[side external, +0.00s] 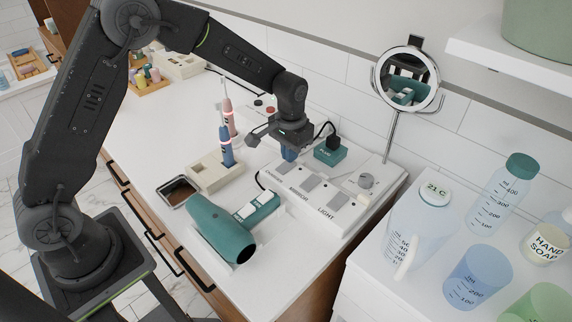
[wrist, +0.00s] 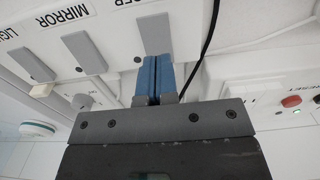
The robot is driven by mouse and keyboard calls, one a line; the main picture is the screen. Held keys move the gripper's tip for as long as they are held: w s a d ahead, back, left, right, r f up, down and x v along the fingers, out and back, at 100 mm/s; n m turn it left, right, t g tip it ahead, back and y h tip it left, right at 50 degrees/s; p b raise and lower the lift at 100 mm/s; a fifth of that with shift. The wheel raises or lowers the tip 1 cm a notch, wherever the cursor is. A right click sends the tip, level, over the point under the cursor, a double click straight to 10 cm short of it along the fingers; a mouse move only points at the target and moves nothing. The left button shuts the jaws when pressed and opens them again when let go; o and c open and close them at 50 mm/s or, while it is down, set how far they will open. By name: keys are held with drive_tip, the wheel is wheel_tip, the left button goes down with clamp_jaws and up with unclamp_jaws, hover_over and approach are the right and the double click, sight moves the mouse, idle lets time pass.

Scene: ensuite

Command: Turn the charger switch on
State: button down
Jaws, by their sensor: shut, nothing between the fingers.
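The white switch panel (side external: 352,212) has a row of grey rocker switches labelled CHARGER, MIRROR and LIGHT. The charger switch (wrist: 153,30) is the rightmost rocker in the wrist view, below a partly cut-off label. My gripper (side external: 289,154) is over the charger end of the panel, pointing down. Its blue fingers (wrist: 157,66) are together and empty. In the wrist view their tips overlap the near end of the charger switch; I cannot tell whether they touch it. The mirror switch (wrist: 85,51) and light switch (wrist: 32,65) are to its left.
A teal plug (side external: 330,152) with a black cable stands behind the switches, and a knob (side external: 366,180) at the panel's right. Two toothbrushes (side external: 226,145) with glowing reddish rings stand left of my gripper. A teal hair dryer (side external: 222,230) lies in front.

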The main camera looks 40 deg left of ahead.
drive_tip(key=shift+f, duration=0.6)
drive_tip(key=shift+r, duration=3.55)
